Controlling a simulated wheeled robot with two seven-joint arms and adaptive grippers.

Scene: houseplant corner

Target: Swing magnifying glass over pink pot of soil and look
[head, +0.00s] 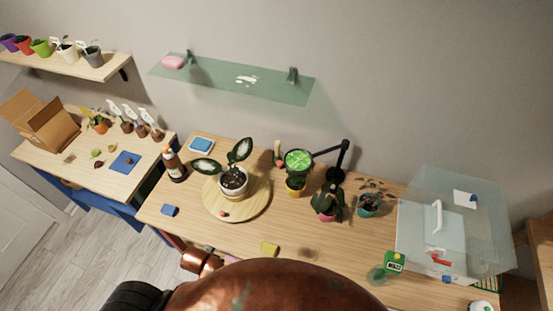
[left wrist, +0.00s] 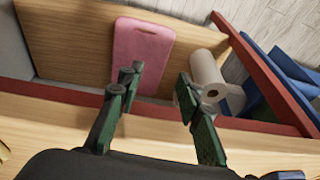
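The magnifying glass (head: 298,161) has a round green-tinted lens on a black jointed arm (head: 343,155) at the back of the middle table. Its lens is over a yellow pot (head: 296,190). A pink pot (head: 326,213) stands to the right, with a dark leafy plant covering most of it; its soil is hidden. In the left wrist view my left gripper (left wrist: 157,82) is open and empty, above a wooden edge with a pink board (left wrist: 141,56) and a white paper roll (left wrist: 208,77) beyond. Neither gripper's fingers can be made out in the head view.
A round wooden board (head: 259,207) carries a white pot (head: 233,181) with a large-leaved plant. A teal pot (head: 370,208) stands right of the pink one, then a clear box (head: 455,225). A glass shelf (head: 235,80) hangs above.

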